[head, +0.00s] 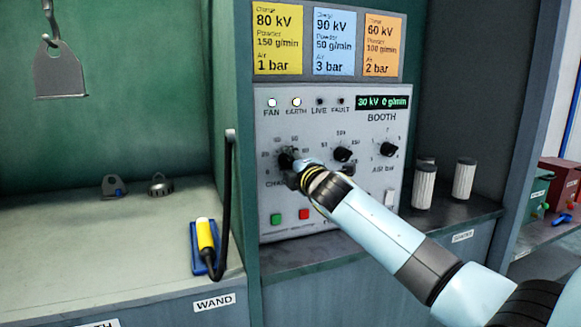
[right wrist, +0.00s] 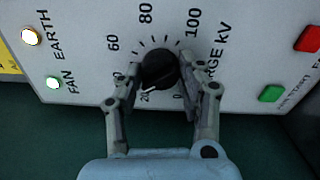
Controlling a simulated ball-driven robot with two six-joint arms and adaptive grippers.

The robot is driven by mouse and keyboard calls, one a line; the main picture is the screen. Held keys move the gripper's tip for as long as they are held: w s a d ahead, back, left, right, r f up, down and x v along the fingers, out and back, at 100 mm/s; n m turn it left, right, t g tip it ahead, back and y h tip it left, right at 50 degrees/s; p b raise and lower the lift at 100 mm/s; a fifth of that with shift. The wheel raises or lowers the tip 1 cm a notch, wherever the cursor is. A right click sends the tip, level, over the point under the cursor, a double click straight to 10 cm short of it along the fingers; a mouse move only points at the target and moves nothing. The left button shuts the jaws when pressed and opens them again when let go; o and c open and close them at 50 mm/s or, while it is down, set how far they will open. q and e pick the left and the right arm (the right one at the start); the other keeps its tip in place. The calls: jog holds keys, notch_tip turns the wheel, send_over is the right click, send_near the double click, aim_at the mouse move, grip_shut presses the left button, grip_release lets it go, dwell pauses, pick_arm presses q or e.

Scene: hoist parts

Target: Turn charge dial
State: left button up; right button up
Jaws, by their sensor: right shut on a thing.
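The charge dial (right wrist: 160,70) is a black round knob with a white pointer line, on a scale marked in kV. In the right wrist view its pointer is towards the low end, near the 20 mark. The dial (head: 286,161) shows at the left of the control panel (head: 300,125) in the head view, partly hidden by my arm. My right gripper (right wrist: 157,85) is shut on the dial, one finger on each side. The panel display (head: 382,102) reads 30 kV 0 g/min. My left gripper is not in view.
Two more black dials, powder (head: 342,153) and air (head: 388,149), sit to the right. A green button (head: 276,219) and a red button (head: 304,214) are below. Yellow, blue and orange cards hang above.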

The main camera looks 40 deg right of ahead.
jog(key=m, duration=0.2)
jog(key=m+b, duration=0.1)
jog(key=shift+f+m, duration=0.2)
jog(key=shift+m, duration=0.2)
jog(key=m+b, duration=0.1)
jog(key=m, duration=0.2)
jog(key=m+b, duration=0.2)
jog(key=m, duration=0.5)
jog(key=shift+f+b, duration=0.1)
jog(key=shift+b, duration=0.25)
jog(key=m+b, duration=0.2)
jog(key=m, duration=0.4)
jog(key=m+b, duration=0.1)
jog(key=m, duration=0.2)
jog(key=shift+m, duration=0.3)
jog(key=shift+m+b, duration=0.3)
jog(key=shift+m, duration=1.1)
